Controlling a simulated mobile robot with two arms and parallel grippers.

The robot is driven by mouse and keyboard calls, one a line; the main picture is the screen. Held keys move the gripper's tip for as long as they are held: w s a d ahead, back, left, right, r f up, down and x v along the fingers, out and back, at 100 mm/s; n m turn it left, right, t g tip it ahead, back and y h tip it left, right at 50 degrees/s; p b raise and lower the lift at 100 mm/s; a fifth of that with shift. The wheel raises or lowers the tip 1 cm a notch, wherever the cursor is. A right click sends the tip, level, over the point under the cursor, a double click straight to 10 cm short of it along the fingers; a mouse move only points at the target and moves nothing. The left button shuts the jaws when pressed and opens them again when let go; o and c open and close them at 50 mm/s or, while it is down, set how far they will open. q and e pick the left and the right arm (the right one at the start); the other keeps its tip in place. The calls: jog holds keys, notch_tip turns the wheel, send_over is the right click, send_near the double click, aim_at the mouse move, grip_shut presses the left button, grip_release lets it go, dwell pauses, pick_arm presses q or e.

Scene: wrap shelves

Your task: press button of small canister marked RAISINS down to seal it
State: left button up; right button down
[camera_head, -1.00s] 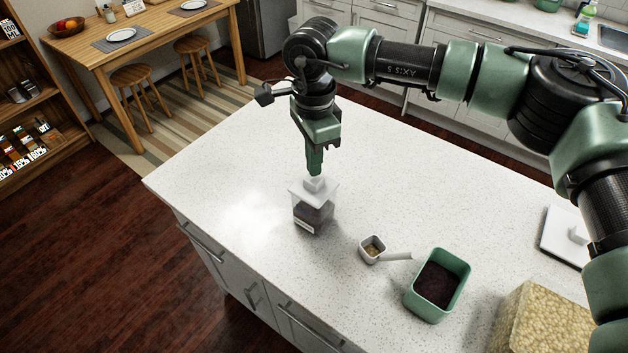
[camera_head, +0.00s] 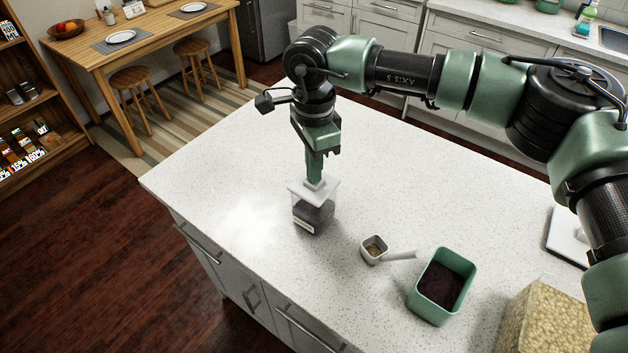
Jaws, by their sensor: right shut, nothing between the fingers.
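The small clear canister (camera_head: 312,215) stands upright on the white speckled counter, with dark contents and a white lid (camera_head: 316,191). A pale label sits low on its front; its lettering is too small to read. My right gripper (camera_head: 315,180) points straight down over the lid, its fingers shut with nothing between them. The fingertips are at the lid's central button and appear to touch it; they hide most of the button. My left gripper is out of view.
A white scoop (camera_head: 374,250) with some contents, a green tub (camera_head: 441,286) of dark contents and a large container of pale pieces (camera_head: 548,320) stand to the right. A white lid (camera_head: 568,238) lies at the far right. The counter (camera_head: 225,190) left of the canister is clear.

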jog(key=shift+f+b, duration=0.4)
jog(key=shift+f, duration=0.25)
jog(key=shift+r+p, duration=1.6)
jog(key=shift+r, duration=2.25)
